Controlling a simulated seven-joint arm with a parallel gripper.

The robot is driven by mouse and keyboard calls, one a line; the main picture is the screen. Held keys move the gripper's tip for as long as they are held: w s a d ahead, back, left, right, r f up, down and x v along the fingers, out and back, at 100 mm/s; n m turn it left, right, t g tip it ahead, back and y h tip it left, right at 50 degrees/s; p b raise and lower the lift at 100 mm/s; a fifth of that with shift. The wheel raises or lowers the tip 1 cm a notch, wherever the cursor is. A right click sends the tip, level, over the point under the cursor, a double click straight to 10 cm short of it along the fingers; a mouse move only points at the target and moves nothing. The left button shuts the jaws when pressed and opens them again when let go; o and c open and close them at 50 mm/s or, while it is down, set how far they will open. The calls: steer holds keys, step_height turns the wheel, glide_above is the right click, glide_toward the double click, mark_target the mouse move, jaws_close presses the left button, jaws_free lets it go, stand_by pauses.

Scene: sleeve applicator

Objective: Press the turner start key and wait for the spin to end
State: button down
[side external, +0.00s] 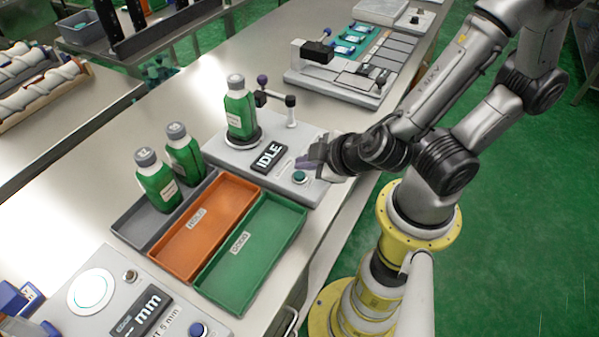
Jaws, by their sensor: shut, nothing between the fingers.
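The turner (222,153) is a pale box on the bench with a black display (268,157) reading IDLE. A green bottle (240,112) with a grey cap stands upright on its round black platform. The start key (299,177), a small round teal button, is at the turner's front right corner and is uncovered in this view. My gripper (308,160) is shut and empty, just above and beside the key. I cannot tell if it touches the turner; its fingertips are small and partly blurred here.
A grey tray (128,225) holds two green bottles, beside an orange tray (207,222) and a green tray (250,250), both empty. A gauge unit with an mm display (140,312) is at the front left. A fixture with labels (340,75) stands behind. Bare bench lies left of the turner.

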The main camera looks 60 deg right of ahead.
steer(key=shift+f, duration=0.1)
stand_by(0.3)
steer(key=shift+f, duration=0.35)
